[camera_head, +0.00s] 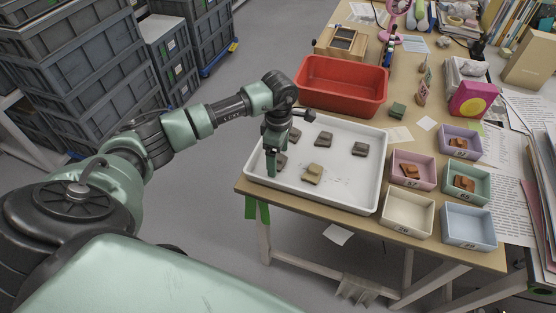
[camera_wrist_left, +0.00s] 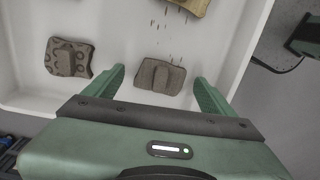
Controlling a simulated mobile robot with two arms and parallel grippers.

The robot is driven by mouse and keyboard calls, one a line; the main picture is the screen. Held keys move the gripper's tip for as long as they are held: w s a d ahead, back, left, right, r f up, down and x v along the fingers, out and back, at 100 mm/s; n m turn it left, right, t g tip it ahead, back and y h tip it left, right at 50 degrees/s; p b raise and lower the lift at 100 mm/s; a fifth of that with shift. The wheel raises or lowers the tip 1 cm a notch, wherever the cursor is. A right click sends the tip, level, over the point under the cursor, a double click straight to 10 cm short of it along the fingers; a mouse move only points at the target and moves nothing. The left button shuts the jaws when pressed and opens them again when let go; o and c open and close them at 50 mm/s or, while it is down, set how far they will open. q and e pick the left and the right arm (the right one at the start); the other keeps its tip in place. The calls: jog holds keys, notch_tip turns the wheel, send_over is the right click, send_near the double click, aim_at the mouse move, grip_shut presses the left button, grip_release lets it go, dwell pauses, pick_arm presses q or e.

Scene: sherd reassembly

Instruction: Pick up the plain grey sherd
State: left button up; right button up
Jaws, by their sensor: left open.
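A grey-brown sherd with a raised ridge and no clear pattern (camera_wrist_left: 160,76) lies on the white tray in the left wrist view, between and just beyond my left fingertips. It shows partly in the head view (camera_head: 281,160), beside the fingers. My left gripper (camera_head: 271,170) is open, empty and pointing down over the tray's left end; its two fingers also show in the wrist view (camera_wrist_left: 158,82). A second grey-brown sherd (camera_wrist_left: 68,57) carries dark ring marks and lies to the left. My right gripper is not in view.
The white tray (camera_head: 338,199) also holds a tan sherd (camera_head: 312,173) and more dark sherds (camera_head: 361,149). A red bin (camera_head: 340,88) stands behind it. Small coloured boxes, a pink one (camera_head: 411,183) among them, stand to the right, some holding orange-brown pieces.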

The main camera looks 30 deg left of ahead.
pick_arm(q)
jog(key=c, duration=1.2)
jog(key=shift+c, duration=1.3)
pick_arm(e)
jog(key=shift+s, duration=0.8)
pick_arm(q)
jog(key=shift+r, duration=0.1)
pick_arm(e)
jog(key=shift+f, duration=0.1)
